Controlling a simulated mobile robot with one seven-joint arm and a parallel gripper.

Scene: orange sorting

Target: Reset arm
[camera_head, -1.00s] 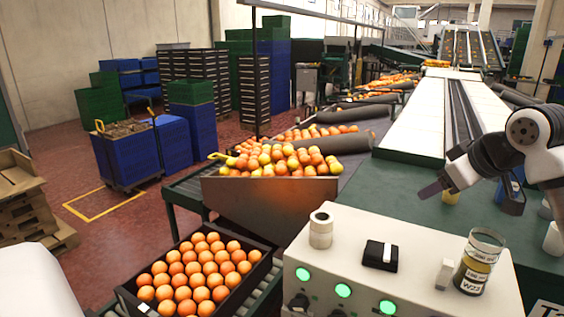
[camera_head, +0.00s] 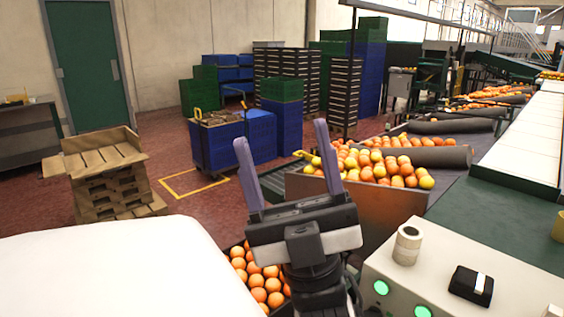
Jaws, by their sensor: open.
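My gripper (camera_head: 281,143) is in the lower middle of the head view, pointing up and away. Its two fingers stand wide apart with nothing between them, so it is open and empty. It hides part of the black crate of oranges (camera_head: 268,283) below it. Its right finger overlaps the left side of the metal bin heaped with oranges (camera_head: 390,212) in the picture. I cannot tell the gap in depth between the gripper and the bin.
A white control box (camera_head: 440,262) with green lit buttons stands at the lower right, bearing a tape roll (camera_head: 407,245) and a black wallet-like item (camera_head: 470,286). Cardboard trays (camera_head: 105,175) are stacked on the left. Blue bins (camera_head: 217,146) stand behind on open red floor.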

